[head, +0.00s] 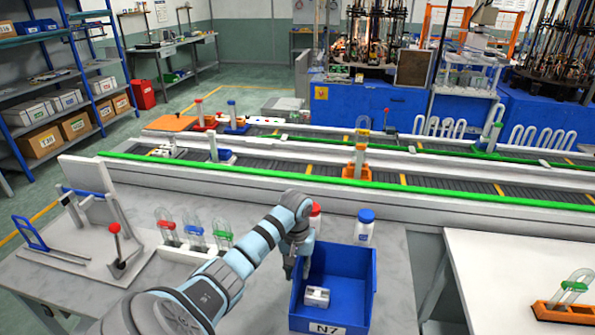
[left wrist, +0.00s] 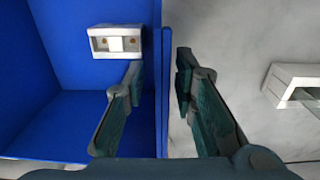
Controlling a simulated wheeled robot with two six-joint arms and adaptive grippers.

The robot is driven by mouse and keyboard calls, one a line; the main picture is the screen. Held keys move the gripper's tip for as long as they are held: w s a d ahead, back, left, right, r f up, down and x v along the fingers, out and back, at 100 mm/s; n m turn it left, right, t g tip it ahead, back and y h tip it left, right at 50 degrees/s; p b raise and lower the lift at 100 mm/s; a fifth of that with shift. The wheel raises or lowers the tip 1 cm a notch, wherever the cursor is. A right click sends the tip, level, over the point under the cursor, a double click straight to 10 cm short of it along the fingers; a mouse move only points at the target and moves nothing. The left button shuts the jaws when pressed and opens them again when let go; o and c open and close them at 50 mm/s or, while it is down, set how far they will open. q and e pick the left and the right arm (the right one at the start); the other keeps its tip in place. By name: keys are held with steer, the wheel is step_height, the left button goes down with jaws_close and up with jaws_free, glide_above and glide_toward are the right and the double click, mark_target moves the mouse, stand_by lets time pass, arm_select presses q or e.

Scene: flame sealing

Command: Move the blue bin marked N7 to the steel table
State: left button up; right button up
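The blue bin (head: 347,265) marked N7 stands on the grey worktop in front of me, its label (head: 327,329) on the near side. A small white block with two holes (head: 316,297) lies inside it; the left wrist view also shows the block (left wrist: 115,42) and the bin (left wrist: 60,110). My left gripper (head: 297,264) is at the bin's left wall. In the left wrist view its open fingers (left wrist: 161,82) straddle the wall, with a visible gap on each side. My right gripper is not in view. I cannot tell for certain which surface is the steel table.
A white-topped table (head: 510,262) stands to the right across a gap, with an orange holder (head: 565,312) on it. White bottles, one blue-capped (head: 365,226), stand behind the bin. A tube rack (head: 190,254) is to the left. A conveyor (head: 300,172) runs behind.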

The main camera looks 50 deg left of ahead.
arm_select(q)
step_height(320, 180, up, 10)
steer(key=p, duration=0.2)
steer(key=shift+r, duration=0.2)
steer(key=shift+a, duration=0.15)
steer(key=shift+s, duration=0.1)
